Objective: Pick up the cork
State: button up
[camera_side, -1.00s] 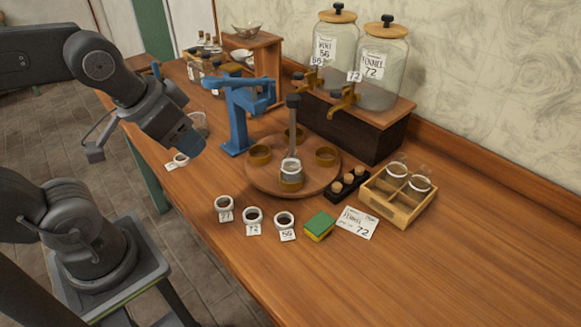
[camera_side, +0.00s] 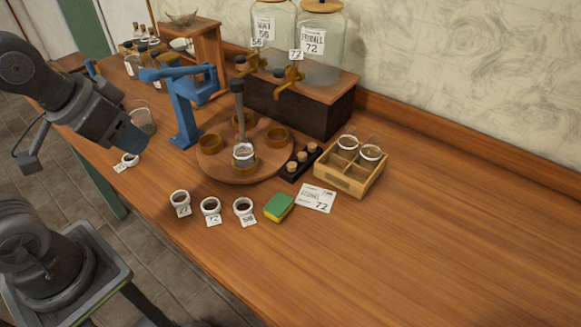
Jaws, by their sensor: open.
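Three small tan corks stand in a black rack (camera_side: 284,177) right of the round wooden turntable: a front cork (camera_side: 291,167), a middle cork (camera_side: 302,157) and a back cork (camera_side: 312,148). My gripper (camera_side: 132,140) is at the left, above the table's left side, left of the blue lever press (camera_side: 184,115). It is open, and nothing shows in it; its fingers are hard to make out. It is well away from the corks.
The turntable (camera_side: 215,172) carries brown cups, a jar and an upright post. Several labelled jars (camera_side: 210,206), a sponge (camera_side: 279,207), a card (camera_side: 316,197) and a wooden crate (camera_side: 340,183) stand nearby. Large glass dispensers (camera_side: 318,65) stand behind. The table's right side is clear.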

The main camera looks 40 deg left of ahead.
jog(key=shift+r, duration=0.1)
jog(key=shift+c, duration=0.3)
jog(key=n+g, duration=0.6)
jog(key=n, duration=1.2)
send_over(292, 164)
notch_tip(292, 164, down, 10)
notch_tip(292, 164, down, 14)
jog(key=shift+r, duration=0.25)
jog(key=shift+c, duration=0.4)
grip_shut()
